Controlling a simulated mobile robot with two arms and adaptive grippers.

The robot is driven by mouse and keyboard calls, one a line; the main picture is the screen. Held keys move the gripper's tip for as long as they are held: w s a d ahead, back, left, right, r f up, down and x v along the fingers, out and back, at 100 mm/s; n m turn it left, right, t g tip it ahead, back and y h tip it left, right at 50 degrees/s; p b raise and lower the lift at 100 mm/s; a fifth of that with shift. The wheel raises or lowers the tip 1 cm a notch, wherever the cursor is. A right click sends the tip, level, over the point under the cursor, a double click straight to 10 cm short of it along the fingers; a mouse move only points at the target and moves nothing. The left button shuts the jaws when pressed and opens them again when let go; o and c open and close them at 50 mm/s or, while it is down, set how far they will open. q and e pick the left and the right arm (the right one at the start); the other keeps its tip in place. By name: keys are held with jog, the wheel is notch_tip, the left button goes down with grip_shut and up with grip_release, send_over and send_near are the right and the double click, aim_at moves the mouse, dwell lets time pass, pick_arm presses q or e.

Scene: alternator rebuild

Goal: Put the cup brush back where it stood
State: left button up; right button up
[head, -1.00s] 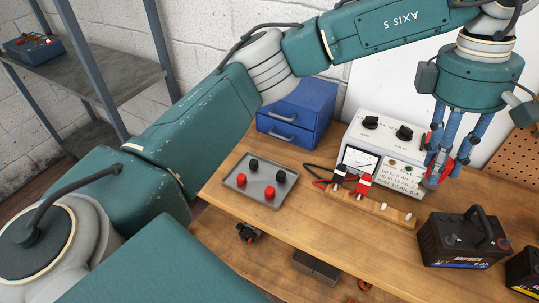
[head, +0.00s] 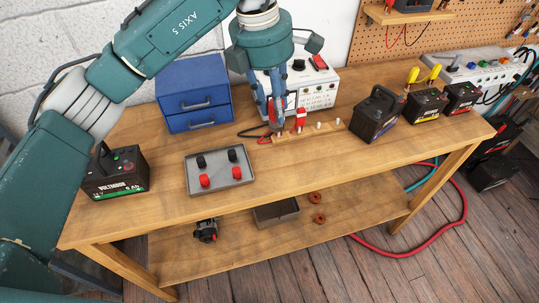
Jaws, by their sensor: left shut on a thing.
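My left gripper (head: 274,112) points down over the left end of a wooden rack (head: 308,131), in front of the white charger. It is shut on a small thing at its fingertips. The blue fingers hide most of that thing, and I cannot clearly make out the cup brush's shape. I cannot tell whether the held thing touches the rack. The rack bears a red clamp (head: 300,118) just right of the fingers and short light pegs (head: 318,125) farther right. My right gripper is not in view.
The charger (head: 318,92) stands close behind the gripper, with leads to the left. A grey tray (head: 220,184) with red and black caps lies left-front. A blue drawer box (head: 193,90) is behind it. Batteries (head: 377,115) stand right. The bench front is clear.

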pick_arm(q)
notch_tip(320, 180, down, 15)
jog(key=p, duration=0.3)
jog(key=shift+a, duration=0.1)
jog(key=shift+f, duration=0.15)
jog(key=shift+f, duration=0.15)
jog(key=o, duration=1)
jog(key=shift+o, duration=0.2)
